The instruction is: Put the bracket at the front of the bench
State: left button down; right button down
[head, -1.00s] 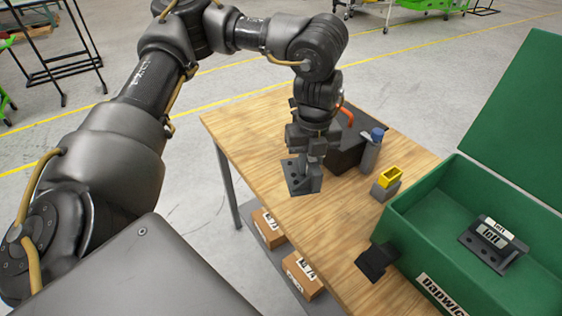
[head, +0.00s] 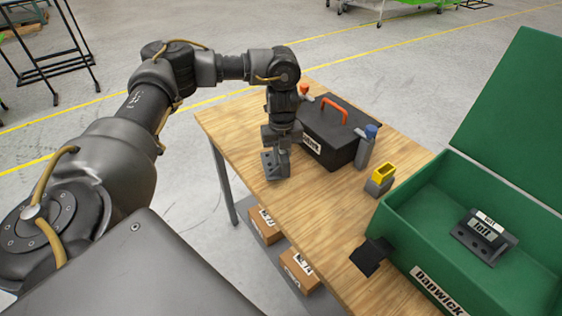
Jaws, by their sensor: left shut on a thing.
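My left gripper (head: 280,148) points down over the far left part of the wooden bench (head: 318,222). It is shut on a dark grey bracket (head: 269,166) with holes in its plate. The bracket is upright, at or just above the bench top near its left edge; I cannot tell if it touches. Another dark grey bracket (head: 482,240) with a white label lies inside the open green box at the right. My right gripper is not in view.
A black toolbox (head: 340,115) with an orange handle stands right of my left gripper. A grey bottle (head: 365,150) with a blue cap and a grey-yellow block (head: 380,178) stand nearby. The green box (head: 405,225) fills the right side. A black piece (head: 371,256) sits at the bench's near edge.

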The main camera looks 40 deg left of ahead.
pick_arm(q)
jog(key=shift+f, duration=1.6)
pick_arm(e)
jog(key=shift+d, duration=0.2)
pick_arm(q)
jog(key=c, duration=1.3)
grip_release()
jog(key=shift+f, duration=0.1)
jog(key=shift+o, duration=0.2)
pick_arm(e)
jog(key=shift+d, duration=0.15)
pick_arm(q)
notch_tip(320, 180, up, 11)
jog(key=shift+p, duration=0.45)
jog(key=shift+r, duration=0.7)
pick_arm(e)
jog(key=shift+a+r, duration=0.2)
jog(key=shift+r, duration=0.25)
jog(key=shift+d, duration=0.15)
